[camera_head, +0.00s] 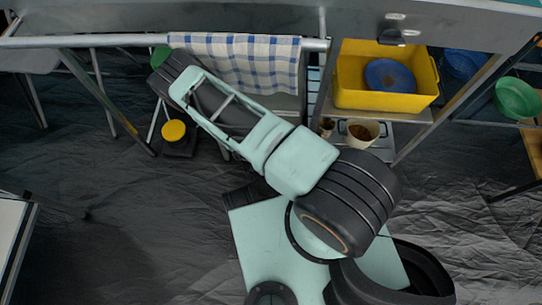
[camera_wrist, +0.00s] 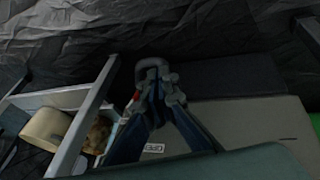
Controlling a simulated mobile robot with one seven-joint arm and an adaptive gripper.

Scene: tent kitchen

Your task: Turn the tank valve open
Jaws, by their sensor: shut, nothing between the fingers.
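My gripper (camera_wrist: 155,72) shows in the wrist view with its dark fingers drawn together at the tips and nothing between them. Just behind its left finger is a small red piece (camera_wrist: 137,96), mostly hidden; I cannot tell whether it is part of the valve or whether the gripper touches it. A white label (camera_wrist: 153,148) that seems to read "OPEN" lies on the grey surface between the finger links. The tank and valve are not clearly made out in either view. In the head view my arm reaches to the upper left and the gripper is hidden.
A checked cloth (camera_head: 240,62) hangs from a rail beside the arm. A yellow crate (camera_head: 386,98) holds a blue bowl (camera_head: 389,75). A beige pot (camera_head: 360,131) stands below it. A yellow round object (camera_head: 173,130) is near the floor. Metal table legs (camera_head: 106,100) frame the space.

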